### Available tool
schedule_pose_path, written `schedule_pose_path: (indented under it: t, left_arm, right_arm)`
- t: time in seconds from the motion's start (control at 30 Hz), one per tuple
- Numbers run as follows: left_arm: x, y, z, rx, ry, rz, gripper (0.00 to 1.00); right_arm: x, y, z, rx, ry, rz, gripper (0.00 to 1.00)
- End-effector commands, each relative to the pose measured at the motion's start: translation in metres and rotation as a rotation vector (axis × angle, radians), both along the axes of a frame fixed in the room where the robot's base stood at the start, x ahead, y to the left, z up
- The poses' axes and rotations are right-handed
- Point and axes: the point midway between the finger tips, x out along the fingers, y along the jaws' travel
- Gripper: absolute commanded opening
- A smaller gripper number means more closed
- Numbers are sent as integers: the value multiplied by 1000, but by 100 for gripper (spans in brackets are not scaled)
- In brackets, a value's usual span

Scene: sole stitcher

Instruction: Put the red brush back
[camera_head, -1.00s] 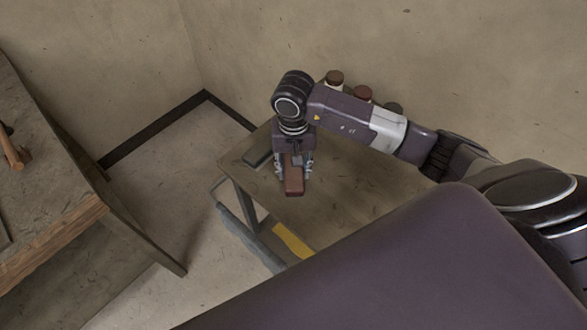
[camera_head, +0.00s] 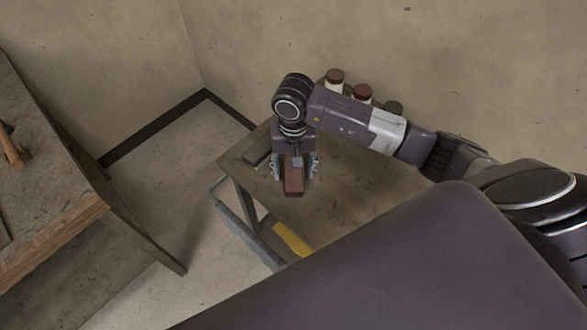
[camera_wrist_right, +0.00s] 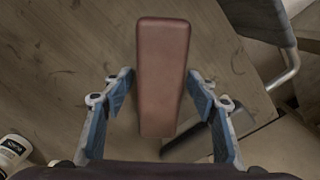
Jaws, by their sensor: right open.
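The red brush (camera_head: 294,181) is a reddish-brown block on the small table (camera_head: 345,209), near its left edge. In the right wrist view the brush (camera_wrist_right: 162,75) lies lengthwise between the fingers. My right gripper (camera_head: 294,174) points down over it. The right gripper also shows in the wrist view (camera_wrist_right: 160,92), open, with a blue-grey finger on each side of the brush and a gap to each. My left gripper is not in view.
A dark block (camera_head: 257,157) lies at the table's back left corner. Several capped bottles, including a white one with a red-brown cap (camera_head: 362,93), stand at the back. A yellow item (camera_head: 291,239) is below the front edge. A wooden workbench (camera_head: 45,190) stands left.

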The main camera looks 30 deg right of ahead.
Motion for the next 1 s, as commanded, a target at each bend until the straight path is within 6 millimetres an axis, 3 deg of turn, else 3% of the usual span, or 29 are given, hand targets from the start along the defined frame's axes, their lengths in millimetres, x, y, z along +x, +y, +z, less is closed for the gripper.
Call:
schedule_pose_path:
  t: [0.17,0.4,0.6,0.8,1.0]
  left_arm:
    - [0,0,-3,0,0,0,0]
    - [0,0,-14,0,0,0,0]
    - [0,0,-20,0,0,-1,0]
    - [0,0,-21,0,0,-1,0]
    - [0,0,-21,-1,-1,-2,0]
  right_arm:
    - [2,-1,22,-1,-6,0,54]
    - [2,-1,75,-2,-7,1,54]
    - [1,0,108,-1,-4,-1,54]
    - [-1,0,121,-1,0,-1,54]
    - [-1,0,122,0,1,-1,54]
